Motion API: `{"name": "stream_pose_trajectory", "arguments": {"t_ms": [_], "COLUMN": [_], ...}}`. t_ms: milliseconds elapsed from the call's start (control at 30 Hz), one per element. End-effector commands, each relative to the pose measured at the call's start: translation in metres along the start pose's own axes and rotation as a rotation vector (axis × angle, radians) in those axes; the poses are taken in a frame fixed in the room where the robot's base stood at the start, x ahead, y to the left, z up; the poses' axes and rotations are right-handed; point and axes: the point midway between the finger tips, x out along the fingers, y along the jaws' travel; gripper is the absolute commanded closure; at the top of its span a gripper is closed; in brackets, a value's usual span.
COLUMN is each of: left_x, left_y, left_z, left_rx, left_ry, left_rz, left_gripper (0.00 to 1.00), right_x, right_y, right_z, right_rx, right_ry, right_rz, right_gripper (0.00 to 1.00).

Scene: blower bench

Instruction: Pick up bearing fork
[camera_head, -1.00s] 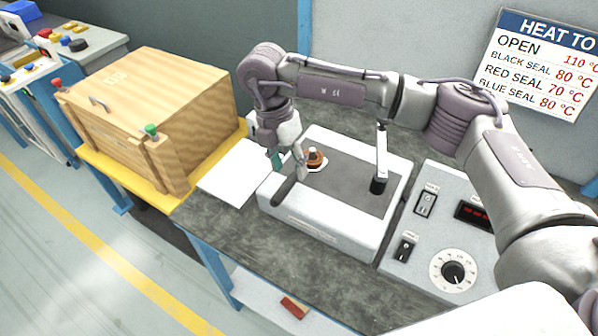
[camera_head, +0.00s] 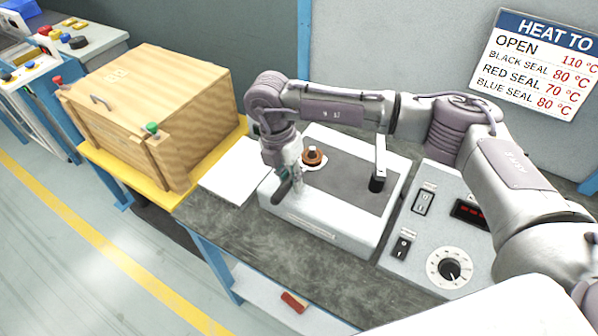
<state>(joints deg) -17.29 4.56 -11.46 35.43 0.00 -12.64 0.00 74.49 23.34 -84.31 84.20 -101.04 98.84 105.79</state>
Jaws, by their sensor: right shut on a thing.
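My right gripper (camera_head: 287,178) reaches down over the front left part of the white bench unit (camera_head: 320,232). It is shut on the bearing fork (camera_head: 282,193), whose dark handle shows below and left of the fingers. The fork's far end is hidden behind the gripper, and I cannot tell whether the fork still touches the unit. My left gripper is not in view.
A copper-coloured ring (camera_head: 313,157) sits around a pale post on the unit, close behind the gripper. A dark-based upright arm (camera_head: 378,182) stands to the right. A control box (camera_head: 428,233) is further right. A wooden crate (camera_head: 150,110) stands left, beside a white sheet (camera_head: 228,180).

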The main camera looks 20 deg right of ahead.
Motion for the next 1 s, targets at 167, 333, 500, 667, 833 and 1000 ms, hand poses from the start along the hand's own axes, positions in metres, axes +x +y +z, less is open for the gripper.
{"name": "stream_pose_trajectory", "arguments": {"t_ms": [167, 333, 500, 667, 833, 1000], "left_x": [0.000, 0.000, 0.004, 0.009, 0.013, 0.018], "left_y": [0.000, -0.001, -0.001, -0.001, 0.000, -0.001], "left_z": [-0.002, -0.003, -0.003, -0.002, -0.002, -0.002], "left_rx": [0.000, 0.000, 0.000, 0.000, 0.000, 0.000], "left_ry": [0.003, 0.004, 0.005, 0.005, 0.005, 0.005], "left_rz": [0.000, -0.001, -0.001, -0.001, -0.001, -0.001], "left_gripper": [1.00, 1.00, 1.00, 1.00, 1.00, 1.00], "right_x": [-0.001, -0.003, -0.012, -0.028, -0.043, -0.050], "right_y": [0.000, 0.000, -0.001, -0.004, -0.015, -0.039], "right_z": [0.000, 0.000, 0.001, 0.001, 0.000, -0.002], "right_rx": [0.000, 0.000, 0.001, 0.000, -0.001, 0.000], "right_ry": [-0.001, -0.001, -0.001, -0.002, -0.001, -0.003], "right_rz": [0.001, 0.002, 0.003, 0.004, 0.003, 0.004], "right_gripper": [1.00, 1.00, 1.00, 1.00, 1.00, 1.00]}}
